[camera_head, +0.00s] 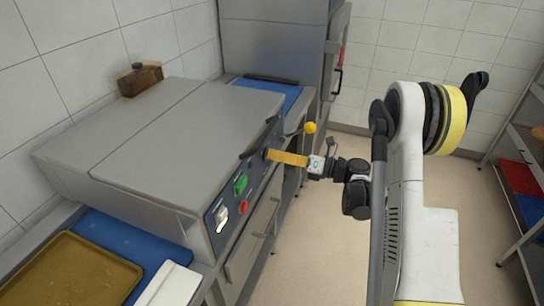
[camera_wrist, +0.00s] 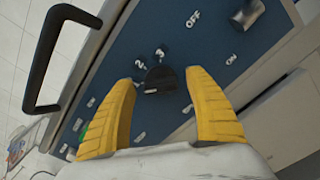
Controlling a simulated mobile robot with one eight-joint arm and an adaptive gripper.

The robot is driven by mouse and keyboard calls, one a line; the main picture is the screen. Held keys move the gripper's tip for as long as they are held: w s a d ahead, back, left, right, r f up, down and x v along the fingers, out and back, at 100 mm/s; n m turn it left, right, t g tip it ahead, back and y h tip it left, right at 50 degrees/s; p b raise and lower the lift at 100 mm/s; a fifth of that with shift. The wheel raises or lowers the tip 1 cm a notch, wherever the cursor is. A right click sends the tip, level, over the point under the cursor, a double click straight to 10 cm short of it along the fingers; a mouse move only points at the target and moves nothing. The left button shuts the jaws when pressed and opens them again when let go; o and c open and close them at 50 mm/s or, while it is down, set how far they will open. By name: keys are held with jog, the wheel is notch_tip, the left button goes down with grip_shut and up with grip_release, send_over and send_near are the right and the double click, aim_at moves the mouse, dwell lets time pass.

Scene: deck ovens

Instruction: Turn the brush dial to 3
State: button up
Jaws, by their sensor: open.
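A round dark dial (camera_wrist: 161,78) sits on the blue control panel in the wrist view, with white figures 2 and 3 just above it. A small pale mark shows at its lower edge; I cannot tell which figure it is set to. My gripper (camera_wrist: 160,84) is open, its two yellow fingers on either side of the dial. I cannot tell whether they touch it. In the head view my gripper (camera_head: 272,155) reaches the far part of the machine's front panel, and the dial is not clearly visible there.
A grey knob (camera_wrist: 247,16) with OFF and ON labels is close by. A black handle (camera_wrist: 60,50) stands out at left. The panel has a green switch (camera_head: 240,185) and red button (camera_head: 243,206). Open floor lies to the right.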

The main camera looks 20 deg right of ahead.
jog(key=shift+w+a, duration=0.3)
jog(key=shift+a, duration=0.1)
jog(key=shift+c, duration=0.6)
jog(key=c, duration=1.1)
jog(key=shift+m, duration=0.3)
jog(key=shift+o, duration=0.2)
jog(key=m+b, duration=0.2)
jog(key=m, duration=0.1)
jog(key=shift+f+m, duration=0.1)
jog(key=shift+m, duration=0.3)
jog(key=m+b, duration=0.2)
jog(key=m, duration=0.3)
jog(key=shift+w+f, duration=0.1)
jog(key=m+b, duration=0.1)
jog(key=m, duration=0.4)
jog(key=shift+f+m+b, duration=0.1)
jog(key=shift+m+b, duration=0.25)
jog(key=shift+m, duration=0.05)
jog(key=shift+m+b, duration=0.45)
jog(key=shift+m, duration=1.85)
